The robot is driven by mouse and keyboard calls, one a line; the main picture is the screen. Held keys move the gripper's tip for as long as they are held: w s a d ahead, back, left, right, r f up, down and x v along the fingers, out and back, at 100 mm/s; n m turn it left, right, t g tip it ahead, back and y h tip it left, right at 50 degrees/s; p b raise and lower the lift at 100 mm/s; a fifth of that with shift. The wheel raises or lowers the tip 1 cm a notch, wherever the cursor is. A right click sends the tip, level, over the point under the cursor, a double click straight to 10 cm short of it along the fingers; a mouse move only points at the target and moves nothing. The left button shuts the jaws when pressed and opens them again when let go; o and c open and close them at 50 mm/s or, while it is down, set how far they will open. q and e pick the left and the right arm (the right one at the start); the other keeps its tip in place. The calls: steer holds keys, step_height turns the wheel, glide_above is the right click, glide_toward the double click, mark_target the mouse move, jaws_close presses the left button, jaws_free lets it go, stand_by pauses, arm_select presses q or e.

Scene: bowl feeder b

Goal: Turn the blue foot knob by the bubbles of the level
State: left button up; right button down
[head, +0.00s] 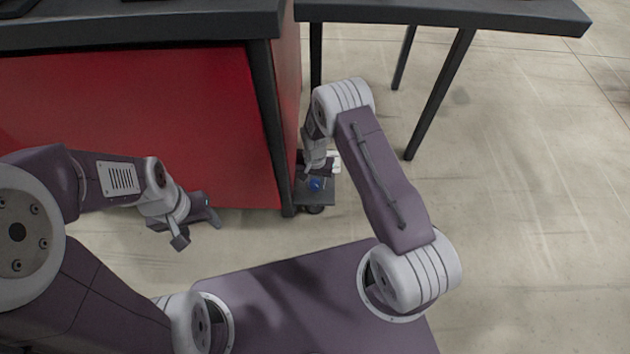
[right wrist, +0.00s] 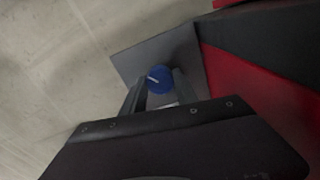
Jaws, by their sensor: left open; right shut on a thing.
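The blue foot knob (head: 315,185) sits low on a small grey plate (head: 318,199) near the floor, beside the red panel's corner. In the right wrist view the blue knob (right wrist: 159,79) has a white line on its top. My right gripper (right wrist: 159,90) is shut on the knob, one finger on each side of it. In the head view my right gripper (head: 315,172) reaches down to the knob and is partly hidden by its own wrist. My left gripper (head: 198,229) is open and empty over the floor at the left. I cannot make out the level's bubbles.
A large red panel (head: 140,130) with a dark post (head: 270,120) stands left of the knob. A dark tabletop (head: 450,13) on dark legs (head: 440,95) is above and to the right. A white object (head: 334,162) is beside my right gripper. The floor at right is clear.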

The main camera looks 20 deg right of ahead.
mark_target(315, 184)
steer(key=shift+r+n+p, duration=0.35)
steer(key=shift+n+p, duration=0.15)
steer(key=shift+f+n, duration=0.15)
steer(key=shift+n, duration=0.15)
steer(key=shift+f, duration=0.15)
arm_select(q)
step_height(315, 184, up, 2)
steer(key=shift+r, duration=0.1)
arm_select(e)
steer(key=c, duration=0.9)
jaws_free()
arm_select(q)
step_height(315, 184, up, 6)
steer(key=p, duration=0.6)
arm_select(e)
step_height(315, 184, up, 9)
arm_select(q)
steer(key=shift+r, duration=0.1)
